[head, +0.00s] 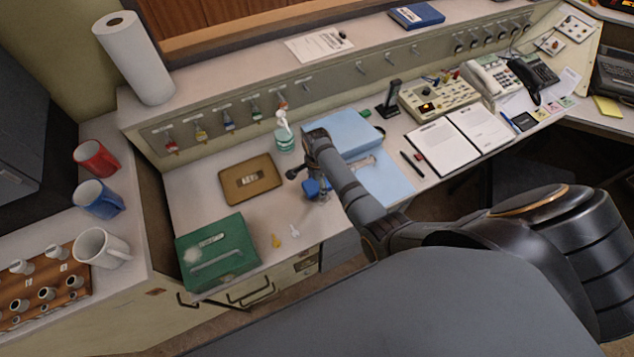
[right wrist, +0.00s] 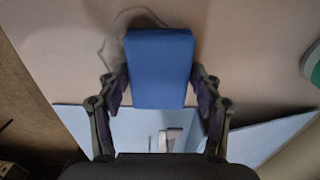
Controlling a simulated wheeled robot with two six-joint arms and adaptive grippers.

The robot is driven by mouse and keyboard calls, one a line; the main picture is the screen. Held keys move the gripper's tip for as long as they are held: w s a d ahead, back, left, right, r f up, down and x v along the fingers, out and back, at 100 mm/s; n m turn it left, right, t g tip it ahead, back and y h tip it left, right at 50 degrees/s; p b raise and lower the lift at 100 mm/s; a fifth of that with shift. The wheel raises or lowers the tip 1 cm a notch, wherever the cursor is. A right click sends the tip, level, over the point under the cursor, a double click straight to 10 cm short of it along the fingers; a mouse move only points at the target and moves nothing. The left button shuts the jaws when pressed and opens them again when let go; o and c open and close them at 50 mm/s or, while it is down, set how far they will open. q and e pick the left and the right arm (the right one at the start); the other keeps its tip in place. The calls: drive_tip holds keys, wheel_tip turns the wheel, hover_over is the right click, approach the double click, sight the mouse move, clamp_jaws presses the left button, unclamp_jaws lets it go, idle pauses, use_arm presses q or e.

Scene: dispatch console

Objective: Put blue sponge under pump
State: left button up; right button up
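The blue sponge (head: 318,187) is between the fingers of my right gripper (head: 306,178), over the desk left of the blue folders. In the right wrist view the sponge (right wrist: 160,68) fills the space between both fingers (right wrist: 160,92), which appear closed on its sides. I cannot tell whether it touches the desk. The pump (head: 284,137), a teal bottle with a white top, stands upright behind the gripper near the back panel. Part of a green round thing, likely the pump's base (right wrist: 313,65), shows at the right edge of the wrist view. My left gripper is not in view.
A brown tray (head: 250,180) lies left of the gripper, and a green box (head: 215,252) sits at the front left. Small yellow and white items (head: 277,240) lie near the front edge.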

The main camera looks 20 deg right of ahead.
drive_tip(key=shift+o, duration=1)
drive_tip(key=shift+d, duration=0.1)
drive_tip(key=shift+r, duration=0.15)
